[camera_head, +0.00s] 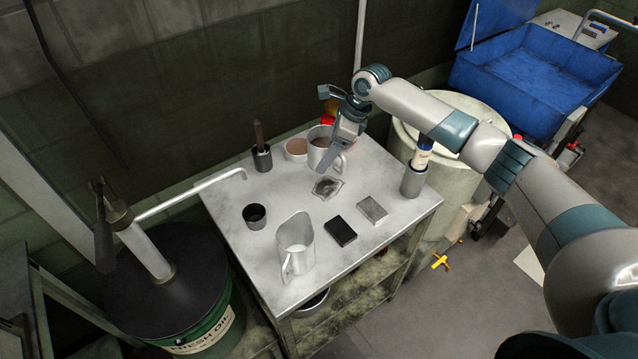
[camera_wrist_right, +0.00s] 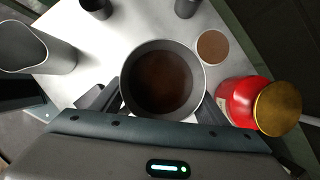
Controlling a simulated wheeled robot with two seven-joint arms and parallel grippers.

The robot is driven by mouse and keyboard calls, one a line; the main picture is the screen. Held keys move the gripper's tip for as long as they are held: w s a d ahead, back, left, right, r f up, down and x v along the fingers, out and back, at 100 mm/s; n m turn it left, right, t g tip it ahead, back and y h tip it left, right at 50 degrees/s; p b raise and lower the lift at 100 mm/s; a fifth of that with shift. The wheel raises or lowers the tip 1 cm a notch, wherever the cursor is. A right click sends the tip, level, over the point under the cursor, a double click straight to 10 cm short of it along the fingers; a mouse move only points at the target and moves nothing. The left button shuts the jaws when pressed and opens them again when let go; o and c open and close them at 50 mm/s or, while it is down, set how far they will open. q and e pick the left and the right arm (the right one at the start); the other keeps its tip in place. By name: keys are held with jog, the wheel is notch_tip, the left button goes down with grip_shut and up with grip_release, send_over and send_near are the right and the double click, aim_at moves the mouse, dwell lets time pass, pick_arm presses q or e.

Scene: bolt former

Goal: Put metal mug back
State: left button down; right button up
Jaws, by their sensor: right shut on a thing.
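The metal mug (camera_head: 318,158) is near the back edge of the metal table (camera_head: 230,207), with brown contents inside. My right gripper (camera_head: 335,150) reaches in from the right and is shut on the mug. In the right wrist view the mug (camera_wrist_right: 163,48) is upright between the two fingers, seen from above. Whether its base touches the table is not clear. My left gripper is not in view.
A brown-topped cup (camera_head: 296,148) stands left of the mug, and a red can (camera_wrist_right: 245,100) is close by. A metal pitcher (camera_head: 296,243), black cup (camera_head: 254,216), black block (camera_head: 340,231), grey block (camera_head: 372,209) and cylindrical holder (camera_head: 413,182) also stand on the table.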

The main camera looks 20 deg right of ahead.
notch_tip(320, 180, down, 5)
jog(key=shift+r+p, duration=0.15)
jog(key=shift+p, duration=0.5)
jog(key=shift+f, duration=0.45)
jog(key=shift+f, duration=0.55)
jog(key=shift+f+p, duration=0.45)
jog(key=shift+f, duration=0.85)
jog(key=o, duration=1.3)
jog(key=shift+f, duration=0.15)
jog(key=shift+c, duration=0.2)
